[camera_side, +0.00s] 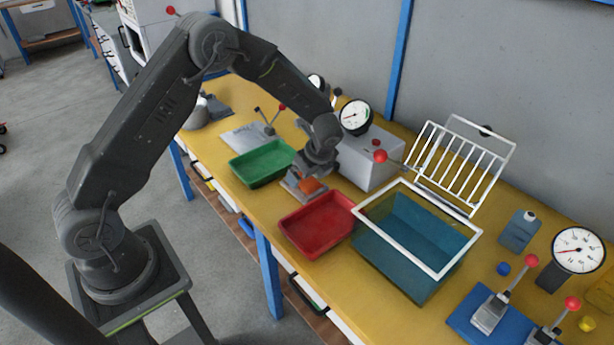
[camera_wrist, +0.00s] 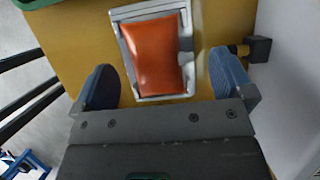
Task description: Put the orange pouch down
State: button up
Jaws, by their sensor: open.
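The orange pouch (camera_wrist: 156,54) lies flat in a pale grey rectangular frame or holder (camera_wrist: 124,52) on the yellow bench. In the side view the pouch (camera_side: 309,185) shows only in part, below my gripper (camera_side: 312,176). In the wrist view my gripper (camera_wrist: 165,85) is open. One blue finger is left of the pouch and one is right of it, both apart from it.
A red tray (camera_side: 318,226) stands in front of the holder and a green tray (camera_side: 262,163) to its left. A grey box (camera_side: 368,160) with a gauge stands close behind. A white-rimmed blue tank (camera_side: 412,245) is at the right.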

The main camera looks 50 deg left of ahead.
jog(key=s+d+r+n+t+h, duration=0.1)
jog(key=s+d+r+n, duration=0.1)
jog(key=r, duration=0.6)
jog(key=s+d+r+n, duration=0.2)
jog(key=s+d+r, duration=0.1)
jog(key=r, duration=0.6)
jog(key=s+d+r+n+t+h, duration=0.1)
jog(key=s+r+n, duration=0.2)
jog(key=s, duration=0.4)
jog(key=s+d+r+n+t+h, duration=0.1)
jog(key=s+d+r+n+t, duration=0.1)
jog(key=s+n, duration=0.4)
jog(key=s+d+r+n+t+h, duration=0.1)
jog(key=s+r+n, duration=0.3)
jog(key=s, duration=0.4)
jog(key=shift+s+d+n+t, duration=0.15)
jog(key=shift+s+n+t, duration=0.15)
jog(key=shift+s+n, duration=0.15)
